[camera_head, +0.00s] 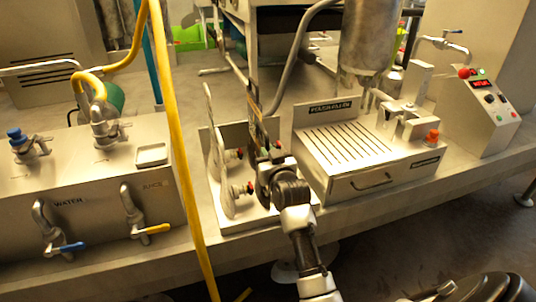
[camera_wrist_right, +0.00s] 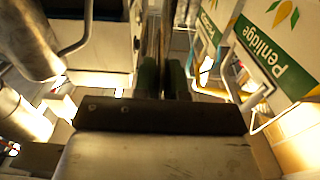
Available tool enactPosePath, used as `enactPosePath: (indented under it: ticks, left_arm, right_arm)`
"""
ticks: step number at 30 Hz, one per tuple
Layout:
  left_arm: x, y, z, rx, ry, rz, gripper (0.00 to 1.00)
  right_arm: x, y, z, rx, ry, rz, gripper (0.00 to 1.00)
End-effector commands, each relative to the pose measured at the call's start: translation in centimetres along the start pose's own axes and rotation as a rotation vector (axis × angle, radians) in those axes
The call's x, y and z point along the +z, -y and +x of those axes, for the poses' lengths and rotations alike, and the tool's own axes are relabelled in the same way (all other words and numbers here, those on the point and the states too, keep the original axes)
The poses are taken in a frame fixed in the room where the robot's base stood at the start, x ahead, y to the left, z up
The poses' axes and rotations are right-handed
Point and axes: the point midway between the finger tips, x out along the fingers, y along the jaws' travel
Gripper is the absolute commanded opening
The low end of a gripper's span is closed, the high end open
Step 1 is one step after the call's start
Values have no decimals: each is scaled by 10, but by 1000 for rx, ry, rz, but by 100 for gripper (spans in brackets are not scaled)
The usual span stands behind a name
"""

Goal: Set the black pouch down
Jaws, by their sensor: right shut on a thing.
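My right gripper (camera_head: 264,160) is over the metal stand with upright plates and red-tipped knobs (camera_head: 240,222). It is shut on a thin dark thing, seen edge-on, that rises from the fingers; this appears to be the black pouch (camera_head: 254,112). In the right wrist view the gripper's two fingers (camera_wrist_right: 164,78) close on its thin dark edge (camera_wrist_right: 165,35). The gripper hides part of the stand, and I cannot tell whether the pouch touches it. My left gripper is not in view.
A slotted metal tray unit with a drawer (camera_head: 372,180) stands just right of the gripper. A control box (camera_head: 480,105) is farther right. A yellow hose (camera_head: 172,120) hangs left, before the tap counter (camera_head: 90,195). Printed cartons (camera_wrist_right: 275,45) show in the wrist view.

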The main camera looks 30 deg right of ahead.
Motion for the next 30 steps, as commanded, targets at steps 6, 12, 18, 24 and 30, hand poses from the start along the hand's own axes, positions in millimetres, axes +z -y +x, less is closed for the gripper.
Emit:
enactPosePath:
  ticks: [6,12,18,24,30]
  left_arm:
    - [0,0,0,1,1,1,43]
    - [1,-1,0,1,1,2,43]
    - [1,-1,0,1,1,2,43]
    - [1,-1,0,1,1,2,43]
    - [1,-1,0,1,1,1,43]
  right_arm:
    - [0,0,0,0,-1,0,0]
    - [2,0,0,0,0,0,27]
    - [1,0,0,0,-1,0,37]
    - [-1,0,-1,0,-1,0,37]
    - [1,0,-29,0,1,-1,37]
